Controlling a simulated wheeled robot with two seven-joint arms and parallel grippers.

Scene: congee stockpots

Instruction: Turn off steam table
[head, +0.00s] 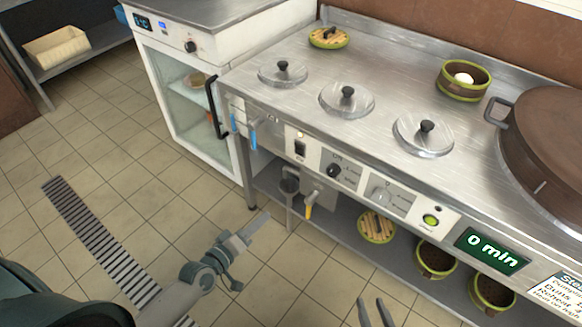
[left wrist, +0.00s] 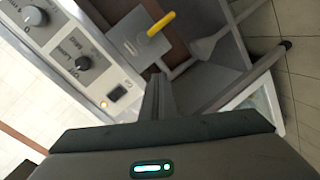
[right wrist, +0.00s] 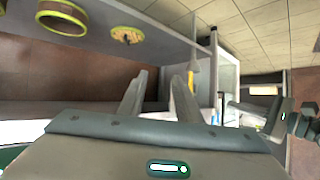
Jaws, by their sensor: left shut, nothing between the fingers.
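The steam table (head: 385,65) is a steel counter with round lids and a front control panel. A black knob (head: 333,170) and a grey knob (head: 379,191) sit to the right. My left gripper (head: 265,216) is shut and empty, below and in front of the panel, apart from the switch. My right gripper (head: 375,310) is open and empty at the bottom edge; its fingers show apart in the right wrist view (right wrist: 158,88).
A yellow-handled drain valve (head: 309,208) hangs under the panel. A green button (head: 430,220) and a "0 min" display (head: 490,250) are farther right. Green-rimmed bowls (head: 435,260) stand on the lower shelf. A glass-door cabinet (head: 185,80) adjoins at left. The tiled floor is open.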

